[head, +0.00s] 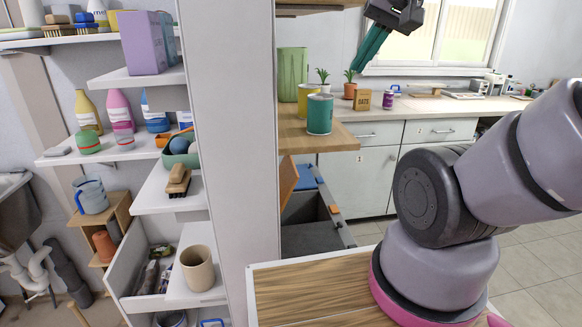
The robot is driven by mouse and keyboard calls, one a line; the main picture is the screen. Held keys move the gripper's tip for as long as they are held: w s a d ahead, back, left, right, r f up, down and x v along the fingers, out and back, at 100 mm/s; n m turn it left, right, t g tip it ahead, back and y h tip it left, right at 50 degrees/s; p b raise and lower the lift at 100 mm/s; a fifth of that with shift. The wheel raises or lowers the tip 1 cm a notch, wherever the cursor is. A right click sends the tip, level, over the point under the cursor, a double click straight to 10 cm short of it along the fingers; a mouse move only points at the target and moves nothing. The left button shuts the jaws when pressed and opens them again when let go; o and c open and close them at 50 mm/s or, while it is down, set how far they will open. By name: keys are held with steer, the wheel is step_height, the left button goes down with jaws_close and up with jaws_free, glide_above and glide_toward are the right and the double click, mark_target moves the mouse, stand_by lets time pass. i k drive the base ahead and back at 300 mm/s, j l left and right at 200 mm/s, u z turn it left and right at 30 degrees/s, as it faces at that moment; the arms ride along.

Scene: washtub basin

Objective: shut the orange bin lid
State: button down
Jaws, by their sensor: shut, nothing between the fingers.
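The orange lid (289,178) stands up, tilted open, at the left of a dark grey bin (309,240) low down behind the white post. Its left part is hidden by the post. A blue lid (306,178) shows just right of it. The bin's grey interior is partly in view, and a small orange piece (334,209) is on its right rim. My gripper (362,66) is high up in front of the window, well above and right of the bin. Its teal fingers point down and left, shut and empty.
A wooden shelf (335,141) with a teal can (320,114) and a green canister (293,68) sits above the bin. The tall white post (232,150) borders its left. A wooden-topped surface (310,290) lies in front. Grey cabinets (365,175) stand behind; floor at right is clear.

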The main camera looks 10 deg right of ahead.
mark_target(289, 176)
steer(key=l+u, duration=0.35)
steer(key=l, duration=0.5)
steer(key=k+l+u, duration=0.1)
steer(key=l+u, duration=0.25)
steer(key=l, duration=0.45)
